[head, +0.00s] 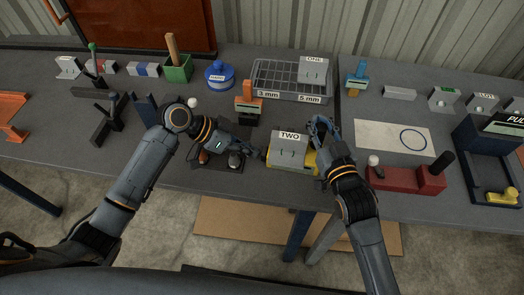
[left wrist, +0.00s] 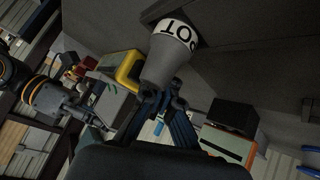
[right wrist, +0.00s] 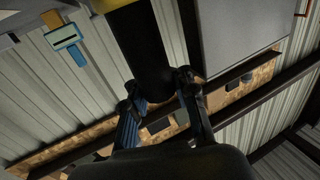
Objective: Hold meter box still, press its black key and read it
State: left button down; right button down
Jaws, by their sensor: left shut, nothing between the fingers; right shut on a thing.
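The meter box (head: 309,160) appears as a yellow body near the table's front edge, beside a grey block labelled TWO (head: 287,148). My right gripper (head: 321,146) is at its right end. In the right wrist view the fingers (right wrist: 158,84) are shut on a dark round part (right wrist: 150,50) with yellow above it. My left gripper (head: 254,150) is shut and empty, just left of the block. In the left wrist view its fingertips (left wrist: 163,95) are near a grey cone with a lettered band (left wrist: 168,60); a yellow-edged box (left wrist: 128,70) lies beyond. I cannot make out the black key or any reading.
A dark tray with knobs (head: 215,166) lies under my left gripper. A wire rack (head: 265,75) with a block labelled ONE stands behind. A red fixture (head: 405,180) and a white sheet with a blue ring (head: 375,135) lie to the right. The table's front edge is close.

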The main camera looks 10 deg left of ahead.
aim_at(229, 153)
pick_arm(q)
jog(key=shift+d, duration=0.5)
dwell(1.7)
jog(key=shift+a, duration=0.95)
jog(key=shift+a, duration=0.1)
jog(key=shift+w+a, duration=0.15)
jog(key=shift+a, duration=2.25)
pick_arm(e)
jog(key=c, duration=1)
grip_release()
